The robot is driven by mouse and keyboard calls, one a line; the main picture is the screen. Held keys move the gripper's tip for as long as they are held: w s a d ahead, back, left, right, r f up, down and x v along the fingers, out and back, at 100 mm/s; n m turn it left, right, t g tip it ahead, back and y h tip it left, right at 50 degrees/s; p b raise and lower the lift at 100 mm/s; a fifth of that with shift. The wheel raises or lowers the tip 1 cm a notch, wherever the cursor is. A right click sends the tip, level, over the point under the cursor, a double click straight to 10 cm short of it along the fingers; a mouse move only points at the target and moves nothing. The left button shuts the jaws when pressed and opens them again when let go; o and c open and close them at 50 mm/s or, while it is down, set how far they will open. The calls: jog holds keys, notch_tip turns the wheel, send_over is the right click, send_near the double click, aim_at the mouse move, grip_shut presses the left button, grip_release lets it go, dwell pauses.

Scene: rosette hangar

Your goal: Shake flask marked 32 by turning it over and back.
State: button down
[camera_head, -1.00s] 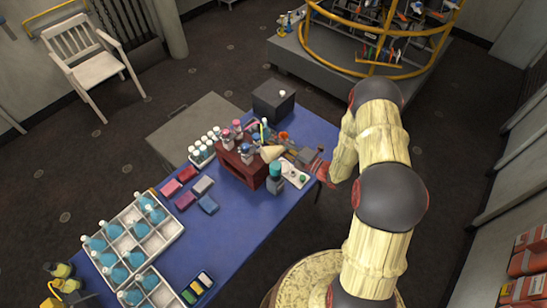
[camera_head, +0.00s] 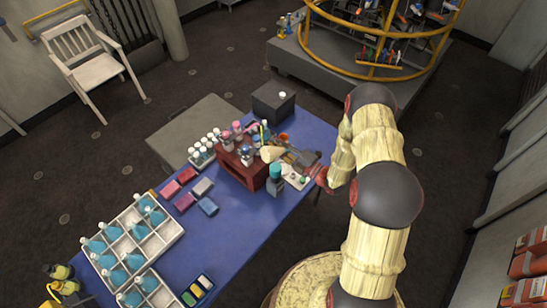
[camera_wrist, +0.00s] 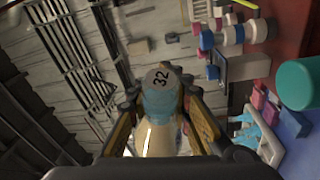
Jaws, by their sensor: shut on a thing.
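A flask with a round grey top marked 32 (camera_wrist: 160,80) fills the middle of the wrist view. It has a blue-teal neck and a pale cream body. My gripper (camera_wrist: 160,108) is shut on it, with a finger on each side. In the head view the cream flask (camera_head: 270,153) is small, beside the red rack, and lies tilted well over at the end of my gripper (camera_head: 284,157). The flask's far side and part of its body are hidden.
A red rack (camera_head: 238,173) with several bottles stands close by, and a teal-capped bottle (camera_head: 275,183) is in front of it. Coloured blocks (camera_head: 202,187) lie left. A white divided crate (camera_head: 166,240) holds blue flasks. The middle of the blue table (camera_head: 232,232) is clear.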

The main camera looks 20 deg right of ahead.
jog(key=n+g+h, duration=0.1)
jog(key=n, duration=0.2)
jog(key=n+g+h+p, duration=0.1)
jog(key=n, duration=0.2)
jog(key=n+h, duration=0.1)
jog(key=n, duration=0.3)
jog(key=shift+g+p, duration=0.3)
jog(key=shift+g, duration=0.1)
jog(key=m+t+y+b, duration=0.1)
jog(key=m, duration=0.3)
jog(key=m+t+y, duration=0.1)
jog(key=m, duration=0.3)
jog(key=m+t+y+b, duration=0.1)
jog(key=m, duration=0.3)
jog(key=shift+r+m+t+b, duration=0.1)
jog(key=shift+m+t+b, duration=0.2)
jog(key=shift+m+t, duration=0.1)
